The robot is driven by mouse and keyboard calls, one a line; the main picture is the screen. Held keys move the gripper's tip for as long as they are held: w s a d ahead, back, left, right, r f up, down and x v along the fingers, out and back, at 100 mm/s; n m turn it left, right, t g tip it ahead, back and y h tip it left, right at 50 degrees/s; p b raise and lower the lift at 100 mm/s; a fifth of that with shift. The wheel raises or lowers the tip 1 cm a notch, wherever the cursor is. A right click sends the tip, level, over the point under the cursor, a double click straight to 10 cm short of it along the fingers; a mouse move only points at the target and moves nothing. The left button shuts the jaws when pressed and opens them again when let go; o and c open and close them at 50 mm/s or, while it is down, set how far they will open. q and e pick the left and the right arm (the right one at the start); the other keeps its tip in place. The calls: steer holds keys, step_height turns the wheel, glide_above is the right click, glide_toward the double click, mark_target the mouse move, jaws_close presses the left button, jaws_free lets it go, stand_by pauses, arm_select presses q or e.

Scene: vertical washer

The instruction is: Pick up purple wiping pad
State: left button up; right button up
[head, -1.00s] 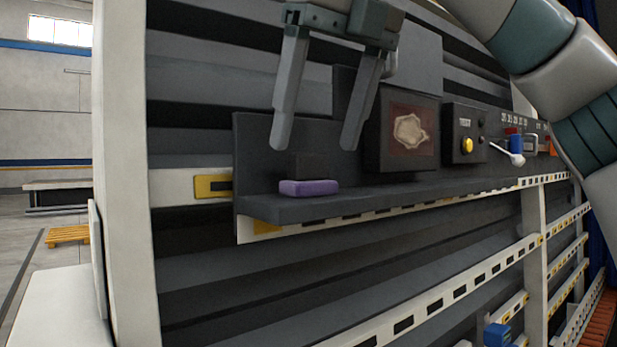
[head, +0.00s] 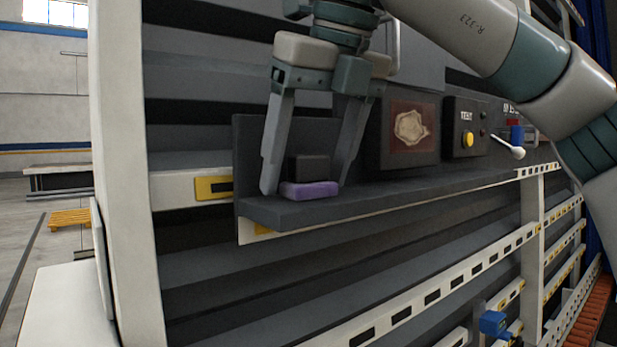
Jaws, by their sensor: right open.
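The purple wiping pad (head: 309,190) lies on the left part of a dark grey shelf (head: 400,192), with a black block-shaped part (head: 308,168) on top of it. My right gripper (head: 301,188) points down from above, its two grey fingers apart. One finger is at the pad's left side and the other at its right side, the right tip partly behind the pad. Whether the fingers touch the pad cannot be told. My left gripper is not in view.
To the right along the shelf stand a dark box with a reddish panel (head: 410,128), a box with a yellow button (head: 467,139) and a white-knobbed lever (head: 518,152). A dark upright back panel rises close behind the pad. The space in front of the shelf is clear.

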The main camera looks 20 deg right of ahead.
mark_target(327, 183)
steer(key=c, duration=1.1)
steer(key=shift+c, duration=0.2)
steer(key=shift+r, duration=0.2)
steer(key=shift+r+b, duration=0.5)
steer(key=shift+b, duration=0.05)
steer(key=r, duration=0.1)
steer(key=d+r+b, duration=0.1)
steer(key=s+d+r+b, duration=0.1)
steer(key=r, duration=0.1)
steer(key=s+d+r, duration=0.4)
steer(key=d+r, duration=0.1)
steer(key=d, duration=0.3)
steer(key=shift+d+r, duration=0.25)
steer(key=shift+r, duration=0.05)
